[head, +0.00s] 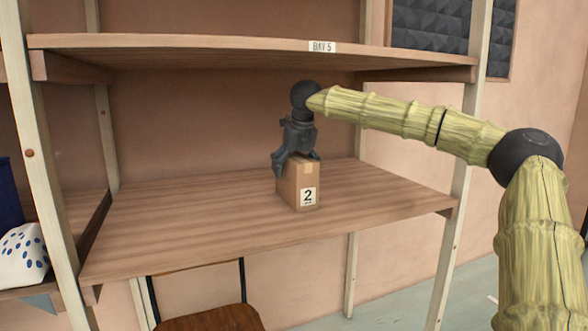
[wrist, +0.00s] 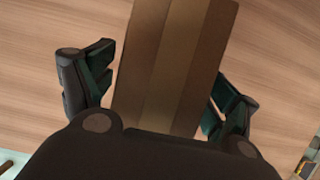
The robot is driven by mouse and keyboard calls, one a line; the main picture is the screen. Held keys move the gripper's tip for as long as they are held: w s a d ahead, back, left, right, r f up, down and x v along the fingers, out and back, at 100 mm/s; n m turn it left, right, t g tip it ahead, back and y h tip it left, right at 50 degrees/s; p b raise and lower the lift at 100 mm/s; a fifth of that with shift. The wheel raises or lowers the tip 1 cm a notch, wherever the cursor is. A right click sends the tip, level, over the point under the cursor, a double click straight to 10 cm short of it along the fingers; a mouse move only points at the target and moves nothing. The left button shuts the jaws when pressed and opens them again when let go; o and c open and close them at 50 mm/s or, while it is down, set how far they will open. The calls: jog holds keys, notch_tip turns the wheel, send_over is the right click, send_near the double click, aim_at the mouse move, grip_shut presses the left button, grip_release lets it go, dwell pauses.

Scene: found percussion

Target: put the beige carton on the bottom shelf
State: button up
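The beige carton (head: 299,184), with a white "2" label, stands upright on the lower shelf board (head: 180,220), near its middle right. My gripper (head: 296,160) is above the carton, pointing down, with its fingers at the carton's upper part. In the wrist view the carton's top (wrist: 172,65) lies between the two spread fingers of my gripper (wrist: 160,92). A narrow gap shows between the left finger and the carton; the right finger is very close to it, and contact there cannot be told. The carton's underside is hidden.
An upper shelf board (head: 200,50) labelled "BAY 5" is above my gripper. Posts (head: 455,215) stand at the corners. A chair (head: 215,318) is below the lower board. A white spotted object (head: 22,255) sits in the left bay. The lower board is otherwise clear.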

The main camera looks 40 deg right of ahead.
aim_at(297, 157)
jog(key=shift+s+r, duration=0.15)
jog(key=shift+r, duration=0.4)
jog(key=shift+v, duration=1.15)
jog(key=s, duration=0.3)
jog(key=s+a, duration=0.1)
jog(key=s, duration=0.2)
jog(key=s+a, duration=0.1)
jog(key=s, duration=0.3)
jog(key=shift+s+a+f+p, duration=0.15)
jog(key=shift+a+p, duration=0.1)
jog(key=shift+p, duration=0.15)
jog(key=shift+s+a, duration=0.2)
jog(key=shift+s, duration=0.5)
jog(key=shift+a, duration=0.1)
